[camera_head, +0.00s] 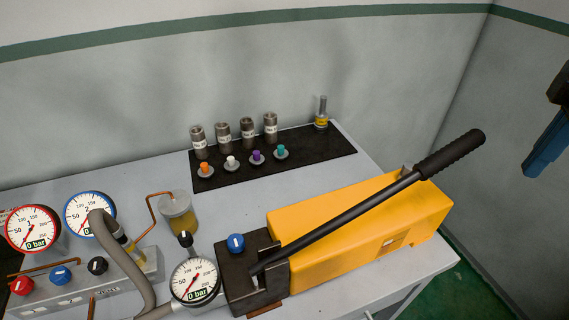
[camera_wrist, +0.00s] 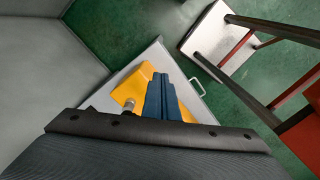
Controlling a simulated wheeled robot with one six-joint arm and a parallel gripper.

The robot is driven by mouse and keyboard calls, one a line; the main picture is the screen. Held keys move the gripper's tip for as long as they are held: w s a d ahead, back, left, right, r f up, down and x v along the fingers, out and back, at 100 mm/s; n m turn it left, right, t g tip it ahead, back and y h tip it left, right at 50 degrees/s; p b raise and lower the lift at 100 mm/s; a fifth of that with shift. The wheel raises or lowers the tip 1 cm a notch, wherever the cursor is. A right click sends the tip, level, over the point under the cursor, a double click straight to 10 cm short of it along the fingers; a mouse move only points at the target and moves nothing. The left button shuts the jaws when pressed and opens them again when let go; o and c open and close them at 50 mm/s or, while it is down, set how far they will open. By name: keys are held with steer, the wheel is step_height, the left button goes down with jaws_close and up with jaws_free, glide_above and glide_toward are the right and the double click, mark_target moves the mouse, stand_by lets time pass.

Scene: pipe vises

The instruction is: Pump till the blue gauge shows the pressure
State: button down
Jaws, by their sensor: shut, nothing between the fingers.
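A yellow hand pump (camera_head: 360,225) lies on the grey bench. Its long lever (camera_head: 360,205) slants up to the right and ends in a black grip (camera_head: 450,154). The blue-rimmed gauge (camera_head: 90,214), marked 2, stands at the left and reads 0 bar. My gripper (camera_head: 538,165) has blue fingers and hangs at the right edge, apart from the lever. In the wrist view the blue fingers (camera_wrist: 163,98) are together, with the yellow pump (camera_wrist: 140,85) beyond them. A blue knob (camera_head: 236,242) sits on the pump's dark block.
The red-rimmed gauge (camera_head: 32,230) and the pump's gauge (camera_head: 194,281) also read 0 bar. Red (camera_head: 22,286), blue (camera_head: 60,276) and black (camera_head: 97,265) knobs sit on the manifold. A black mat (camera_head: 310,150) holds fittings. A wall stands behind the bench; green floor (camera_head: 475,285) is at right.

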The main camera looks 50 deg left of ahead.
mark_target(469, 138)
steer(key=s+a+r+n+p, duration=0.2)
steer(key=s+a+r+n, duration=0.2)
steer(key=a+r+n, duration=0.6)
steer(key=f+b, duration=0.4)
steer(key=f, duration=0.1)
steer(key=a+f+b, duration=0.1)
steer(key=f+b, duration=0.1)
steer(key=f, duration=0.1)
steer(key=shift+w+b, duration=0.3)
steer(key=shift+w+d+f+b, duration=0.1)
steer(key=shift+w+f+b, duration=0.25)
steer(key=shift+f, duration=0.55)
steer(key=shift+w+f+b, duration=0.1)
steer(key=shift+f+b, duration=0.4)
steer(key=shift+f, duration=0.4)
steer(key=shift+w+d+f+b, duration=0.1)
steer(key=shift+w+f+b, duration=0.25)
steer(key=shift+f, duration=0.55)
steer(key=shift+s, duration=0.1)
steer(key=f+b, duration=0.1)
steer(key=f, duration=0.1)
steer(key=w+f+b, duration=0.1)
steer(key=f, duration=0.1)
steer(key=shift+f, duration=0.35)
